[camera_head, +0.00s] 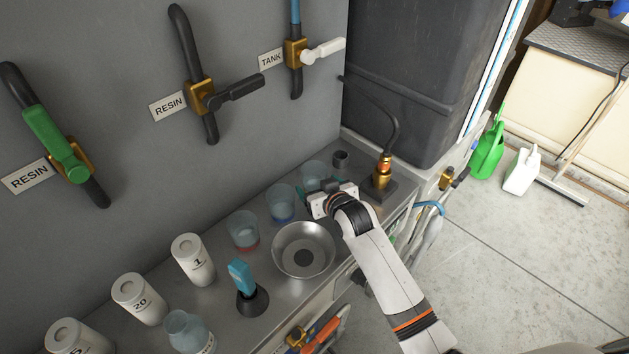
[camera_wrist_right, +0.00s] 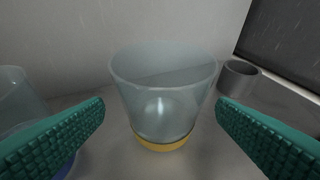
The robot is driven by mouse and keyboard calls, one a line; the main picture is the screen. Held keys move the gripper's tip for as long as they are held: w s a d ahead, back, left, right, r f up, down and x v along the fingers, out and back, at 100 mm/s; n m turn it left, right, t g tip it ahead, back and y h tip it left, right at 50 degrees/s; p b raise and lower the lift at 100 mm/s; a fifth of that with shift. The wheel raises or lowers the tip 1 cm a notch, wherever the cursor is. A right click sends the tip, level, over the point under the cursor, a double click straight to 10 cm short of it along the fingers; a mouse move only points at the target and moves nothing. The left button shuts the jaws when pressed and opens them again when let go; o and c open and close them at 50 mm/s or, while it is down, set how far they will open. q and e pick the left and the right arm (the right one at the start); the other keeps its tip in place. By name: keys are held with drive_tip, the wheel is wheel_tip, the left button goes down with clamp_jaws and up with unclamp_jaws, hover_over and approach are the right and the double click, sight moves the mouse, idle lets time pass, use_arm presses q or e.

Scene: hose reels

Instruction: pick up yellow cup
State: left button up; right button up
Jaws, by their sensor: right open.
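The yellow cup is a clear cup with a yellow base band; in the right wrist view the yellow cup (camera_wrist_right: 163,98) stands upright in the middle. In the head view the cup (camera_head: 314,172) is partly hidden behind my right gripper (camera_head: 322,190). In the right wrist view my right gripper (camera_wrist_right: 160,118) is open, with one green ridged finger on each side of the picture. The cup stands ahead, in line with the gap between the fingers; I cannot tell whether it is between the tips. My left gripper is not in view.
A clear cup with a blue base (camera_head: 281,203) stands close left of my right gripper, then one with a red base (camera_head: 243,231). A steel bowl (camera_head: 304,250) is in front. A small grey cup (camera_head: 341,160) and a brass fitting (camera_head: 382,172) are to the right. The wall is behind.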

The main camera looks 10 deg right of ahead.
drive_tip(key=x, duration=0.4)
drive_tip(key=shift+d+f, duration=0.1)
drive_tip(key=shift+c, duration=0.2)
drive_tip(key=c, duration=0.9)
drive_tip(key=shift+c, duration=0.7)
drive_tip(key=shift+r, duration=0.2)
